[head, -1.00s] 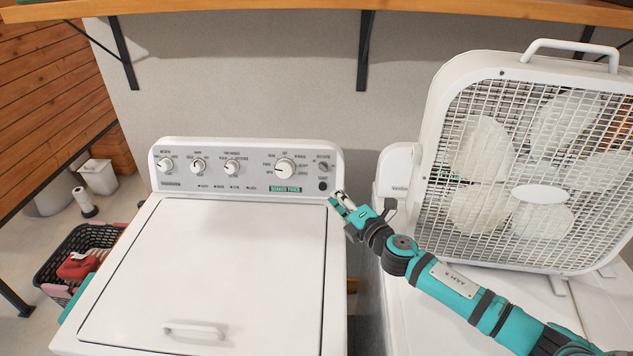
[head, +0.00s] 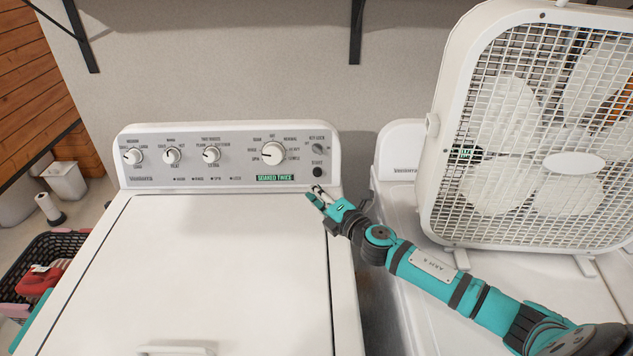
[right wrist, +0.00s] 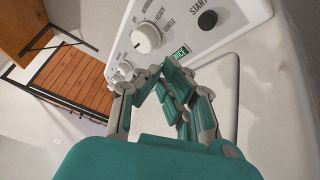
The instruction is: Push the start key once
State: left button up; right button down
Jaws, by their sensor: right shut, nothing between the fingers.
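The start key is a round black button (head: 317,172) under the word START, at the lower right of the washer's grey control panel (head: 222,180). My right gripper (head: 315,191) is shut and empty. In the head view its tips appear just below the key, over the washer's top near the panel's lower edge. The right wrist view shows the key (right wrist: 207,20) beyond the teal fingers (right wrist: 158,78), up and to the right of them, with a visible gap. The key is uncovered in both views. My left gripper is not in view.
Several white knobs (head: 272,153) line the panel, and a key-lock knob (head: 317,149) sits just above the start key. A white box fan (head: 455,120) stands on the machine to the right. A basket (head: 45,255) is on the floor at left.

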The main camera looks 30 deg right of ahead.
aim_at(317, 172)
jog(key=shift+f, duration=0.1)
jog(key=w+d+b, duration=0.1)
jog(key=w, duration=0.1)
jog(key=w+d+f+b, duration=0.1)
jog(key=w, duration=0.1)
jog(key=w+d+f+b, duration=0.1)
jog(key=w+b, duration=0.1)
jog(key=shift+f, duration=0.2)
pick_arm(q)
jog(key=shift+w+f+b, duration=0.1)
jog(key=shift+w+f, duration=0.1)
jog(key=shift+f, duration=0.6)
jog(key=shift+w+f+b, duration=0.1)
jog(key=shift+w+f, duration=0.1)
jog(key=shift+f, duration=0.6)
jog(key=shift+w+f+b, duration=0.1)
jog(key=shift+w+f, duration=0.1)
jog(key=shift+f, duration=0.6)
pick_arm(e)
jog(key=shift+w+d+f, duration=0.15)
jog(key=shift+w+d, duration=0.15)
jog(key=shift+w, duration=0.5)
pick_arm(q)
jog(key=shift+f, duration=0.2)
pick_arm(e)
jog(key=shift+w+d+f, duration=0.1)
jog(key=shift+w+d, duration=0.1)
jog(key=shift+w, duration=0.15)
